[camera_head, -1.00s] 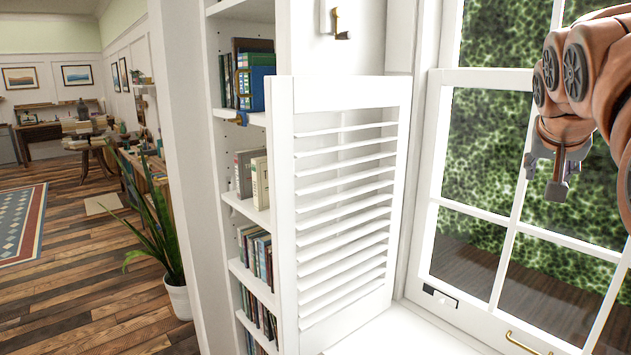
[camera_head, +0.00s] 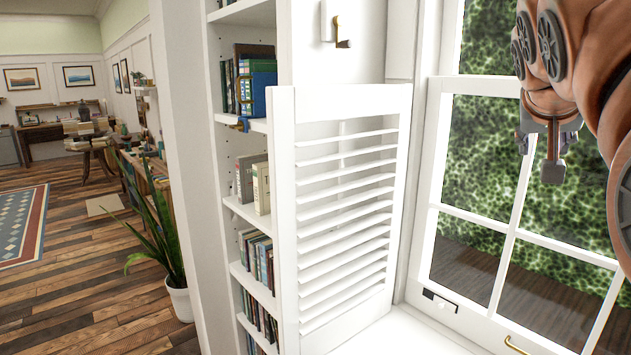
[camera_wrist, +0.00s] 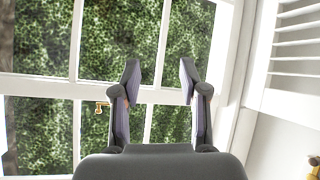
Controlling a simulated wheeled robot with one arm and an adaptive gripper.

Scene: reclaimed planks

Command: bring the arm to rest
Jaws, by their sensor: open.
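My gripper (camera_head: 551,160) hangs at the right of the head view, in front of the window (camera_head: 490,150), pointing down. In the wrist view my gripper (camera_wrist: 159,75) shows two dark fingers spread apart. Nothing is between them. The window panes (camera_wrist: 120,40) and white bars lie beyond the fingers, and no contact with the glass shows. My copper-coloured arm (camera_head: 590,60) fills the upper right corner of the head view.
A white louvred shutter (camera_head: 345,220) stands open left of the window, before a bookshelf (camera_head: 258,215). A brass handle (camera_head: 517,345) and a white sill (camera_head: 405,335) are below. A potted plant (camera_head: 160,240) stands on the wooden floor at left.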

